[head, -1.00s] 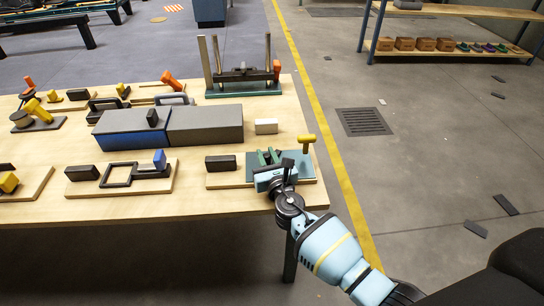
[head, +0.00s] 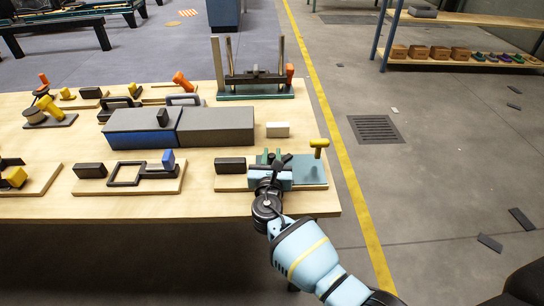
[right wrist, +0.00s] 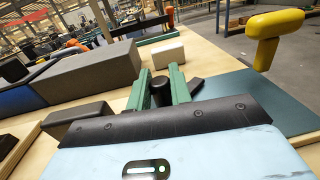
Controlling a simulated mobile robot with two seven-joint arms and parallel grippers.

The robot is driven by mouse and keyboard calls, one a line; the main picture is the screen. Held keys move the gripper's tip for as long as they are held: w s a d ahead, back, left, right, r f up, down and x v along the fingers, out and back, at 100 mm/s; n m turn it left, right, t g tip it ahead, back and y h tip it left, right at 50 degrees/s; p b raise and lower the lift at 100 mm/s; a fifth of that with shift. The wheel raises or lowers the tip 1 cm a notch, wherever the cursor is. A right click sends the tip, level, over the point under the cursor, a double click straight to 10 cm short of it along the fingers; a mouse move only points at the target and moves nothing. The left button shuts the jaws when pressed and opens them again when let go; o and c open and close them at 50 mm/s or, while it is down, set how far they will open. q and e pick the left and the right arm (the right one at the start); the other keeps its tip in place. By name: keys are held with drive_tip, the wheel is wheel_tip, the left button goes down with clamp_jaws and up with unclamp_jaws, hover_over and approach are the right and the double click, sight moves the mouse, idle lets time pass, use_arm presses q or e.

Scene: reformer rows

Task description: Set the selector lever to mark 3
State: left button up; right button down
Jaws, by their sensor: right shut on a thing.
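My right gripper (head: 270,159) is over the board at the table's front right corner, its arm reaching in from below. In the right wrist view its two green fingers (right wrist: 166,88) are shut on a dark upright knob (right wrist: 161,91), which I take to be the selector lever's grip. The lever's lower part and any numbered marks are hidden behind the gripper body. The teal plate (head: 310,172) lies to the right of the gripper. A yellow T-shaped handle (head: 319,143) stands at its far right, apart from the fingers. My left gripper is not in view.
A dark block (head: 230,165) sits on the board left of the gripper. A white block (head: 278,130) lies behind it. A long blue and grey box (head: 215,126) stands further back left. A frame with a blue handle (head: 168,160) is to the left.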

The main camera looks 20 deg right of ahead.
drive_tip(key=c, duration=1.5)
unclamp_jaws()
drive_tip(key=shift+o, duration=1)
drive_tip(key=p+v, duration=0.1)
drive_tip(key=v, duration=0.6)
drive_tip(key=shift+s, duration=0.2)
drive_tip(key=shift+s+a, duration=0.1)
drive_tip(key=shift+s, duration=0.05)
